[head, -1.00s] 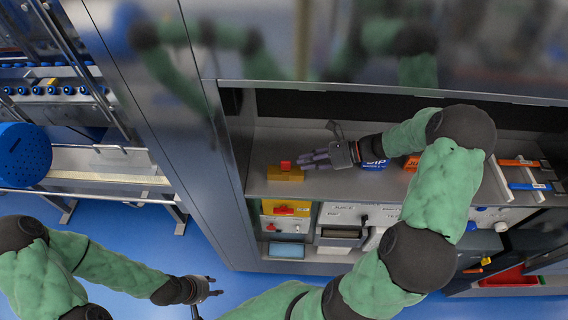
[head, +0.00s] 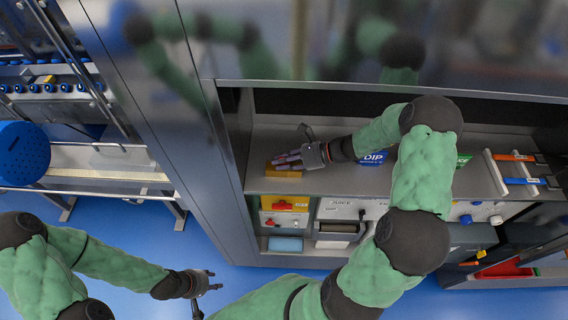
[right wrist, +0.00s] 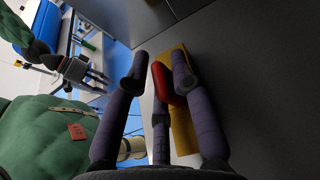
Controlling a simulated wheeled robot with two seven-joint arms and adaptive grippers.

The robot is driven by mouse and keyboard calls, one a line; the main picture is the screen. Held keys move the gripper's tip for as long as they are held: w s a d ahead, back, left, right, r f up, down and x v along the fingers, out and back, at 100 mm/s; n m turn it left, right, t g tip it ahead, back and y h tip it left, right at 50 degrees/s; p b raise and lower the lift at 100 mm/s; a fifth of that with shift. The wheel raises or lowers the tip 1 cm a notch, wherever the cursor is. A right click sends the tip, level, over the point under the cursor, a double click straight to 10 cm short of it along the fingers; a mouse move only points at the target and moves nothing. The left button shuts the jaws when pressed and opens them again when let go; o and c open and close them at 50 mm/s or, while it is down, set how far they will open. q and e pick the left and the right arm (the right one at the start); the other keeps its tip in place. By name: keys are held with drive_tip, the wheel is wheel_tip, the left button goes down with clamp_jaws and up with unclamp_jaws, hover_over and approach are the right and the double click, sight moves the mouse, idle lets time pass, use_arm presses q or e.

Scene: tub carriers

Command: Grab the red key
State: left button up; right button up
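The red key (right wrist: 168,85) stands on a yellow block (right wrist: 183,120) in the right wrist view. In the head view the yellow block (head: 284,172) lies at the left end of the grey shelf, and the fingers mostly cover the key. My right gripper (right wrist: 157,72) is open, with its fingers spread over the block. The red key shows between the fingers, closer to the right one; I cannot tell whether they touch. My left gripper (head: 210,284) is open and empty, low over the blue floor, away from the shelf.
A blue DIP box (head: 374,158) stands behind my right wrist on the shelf. Orange and blue-handled items (head: 520,170) lie at the right. Below are a yellow box with a red part (head: 284,204) and white bins. A steel cabinet wall (head: 180,130) bounds the left.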

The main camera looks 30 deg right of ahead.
clamp_jaws()
drive_tip(key=shift+r, duration=0.15)
